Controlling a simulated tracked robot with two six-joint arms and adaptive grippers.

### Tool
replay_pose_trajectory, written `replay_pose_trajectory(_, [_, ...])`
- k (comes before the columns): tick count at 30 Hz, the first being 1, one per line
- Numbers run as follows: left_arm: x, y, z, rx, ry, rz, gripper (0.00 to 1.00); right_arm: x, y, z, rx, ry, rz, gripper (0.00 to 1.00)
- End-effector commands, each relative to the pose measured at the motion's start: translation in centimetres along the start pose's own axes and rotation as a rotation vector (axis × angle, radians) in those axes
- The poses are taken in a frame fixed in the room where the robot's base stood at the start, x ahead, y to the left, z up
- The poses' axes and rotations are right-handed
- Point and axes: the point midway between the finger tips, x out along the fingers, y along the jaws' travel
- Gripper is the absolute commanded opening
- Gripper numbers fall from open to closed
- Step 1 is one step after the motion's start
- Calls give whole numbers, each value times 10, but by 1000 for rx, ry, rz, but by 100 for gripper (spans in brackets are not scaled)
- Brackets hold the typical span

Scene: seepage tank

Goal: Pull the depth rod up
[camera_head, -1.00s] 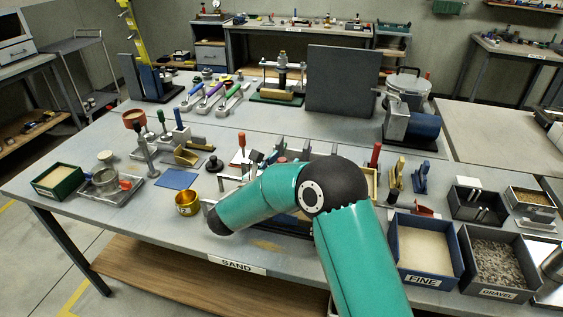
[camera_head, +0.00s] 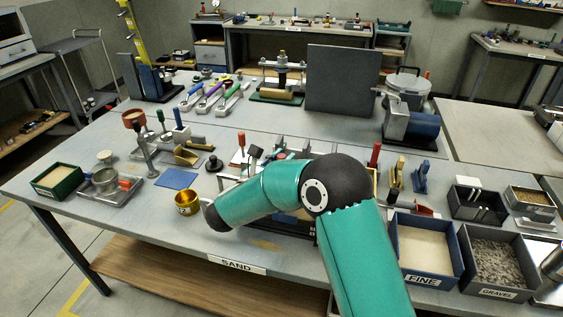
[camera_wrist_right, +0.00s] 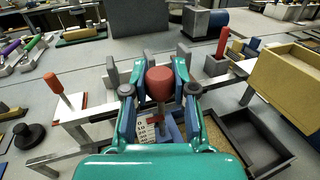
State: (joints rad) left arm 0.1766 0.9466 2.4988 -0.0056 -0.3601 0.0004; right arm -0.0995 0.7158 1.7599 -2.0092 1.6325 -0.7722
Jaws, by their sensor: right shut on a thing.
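The depth rod's round red knob (camera_wrist_right: 159,84) is between the fingers of my right gripper (camera_wrist_right: 160,70) in the right wrist view. The gripper is shut on the knob, one teal finger on each side. Below the knob, a small red pointer (camera_wrist_right: 155,118) shows in front of a white scale plate (camera_wrist_right: 146,131) with dark marks. The lower rod is hidden by the gripper and wrist. In the head view my teal right arm hides most of the gripper and the rod. My left gripper is in neither view.
A red-handled tool (camera_wrist_right: 60,92) stands left of the gripper and another red handle (camera_wrist_right: 222,42) stands behind right. A dark tray (camera_wrist_right: 253,139) and a tan box (camera_wrist_right: 292,82) are at the right. A brass cup (camera_head: 187,203) stands left of my arm.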

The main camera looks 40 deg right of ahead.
Motion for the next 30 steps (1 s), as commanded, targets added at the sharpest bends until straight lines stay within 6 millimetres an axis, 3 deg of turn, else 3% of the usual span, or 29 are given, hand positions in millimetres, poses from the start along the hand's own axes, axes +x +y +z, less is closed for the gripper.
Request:
replay_pose_trajectory(4, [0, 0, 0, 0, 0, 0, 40, 1, 0, 6, 7, -11, 0, 0])
replay_pose_trajectory(5, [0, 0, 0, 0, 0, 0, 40, 1, 0, 6, 8, -12, -1, 29])
replay_pose_trajectory(9, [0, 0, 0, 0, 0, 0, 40, 0, 0, 6, 7, -10, -1, 52])
replay_pose_trajectory(22, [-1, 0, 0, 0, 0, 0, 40, -7, 1, 4, 5, -7, 1, 53])
replay_pose_trajectory(30, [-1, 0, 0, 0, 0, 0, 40, -52, 3, 3, 3, -7, 5, 53])
